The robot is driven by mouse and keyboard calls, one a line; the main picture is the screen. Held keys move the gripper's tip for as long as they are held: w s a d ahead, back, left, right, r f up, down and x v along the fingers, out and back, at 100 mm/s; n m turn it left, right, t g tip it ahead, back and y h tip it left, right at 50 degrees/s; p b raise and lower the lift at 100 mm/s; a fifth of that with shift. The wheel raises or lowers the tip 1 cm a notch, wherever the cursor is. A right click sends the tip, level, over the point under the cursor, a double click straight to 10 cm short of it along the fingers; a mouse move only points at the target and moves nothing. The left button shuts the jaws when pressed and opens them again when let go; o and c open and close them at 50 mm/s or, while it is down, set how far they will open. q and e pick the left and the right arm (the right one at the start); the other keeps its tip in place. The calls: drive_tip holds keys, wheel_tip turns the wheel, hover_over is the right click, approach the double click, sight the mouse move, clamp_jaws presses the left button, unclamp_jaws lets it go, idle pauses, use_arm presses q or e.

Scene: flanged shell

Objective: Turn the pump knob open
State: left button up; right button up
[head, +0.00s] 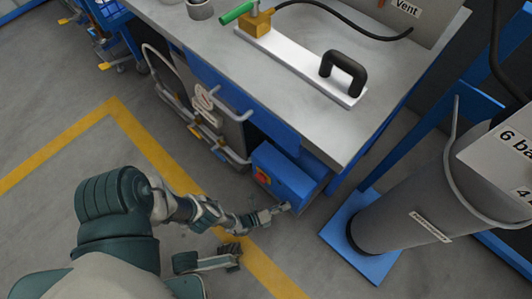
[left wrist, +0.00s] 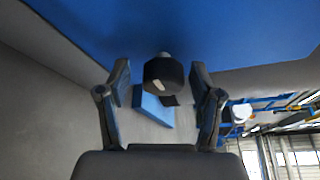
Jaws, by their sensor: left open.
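A dark faceted knob (left wrist: 163,74) on a short grey stem stands out from a blue panel (left wrist: 200,25) in the left wrist view. My left gripper (left wrist: 160,82) is open, with one finger on each side of the knob and a visible gap on both sides. In the head view my left gripper (head: 277,210) is at the lower front of the blue box (head: 287,176) under the workbench. The knob is too small to make out clearly there. A red and yellow switch (head: 262,176) sits on the box's left face.
The workbench (head: 310,115) above carries a white bar with a black handle (head: 343,72). A grey cylinder (head: 405,215) stands on a blue base (head: 335,240) to the right. Open floor with yellow lines lies left.

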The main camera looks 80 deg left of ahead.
use_arm(q)
drive_tip(key=v, duration=1.1)
drive_tip(key=shift+s, duration=0.45)
drive_tip(key=shift+a+f, duration=0.1)
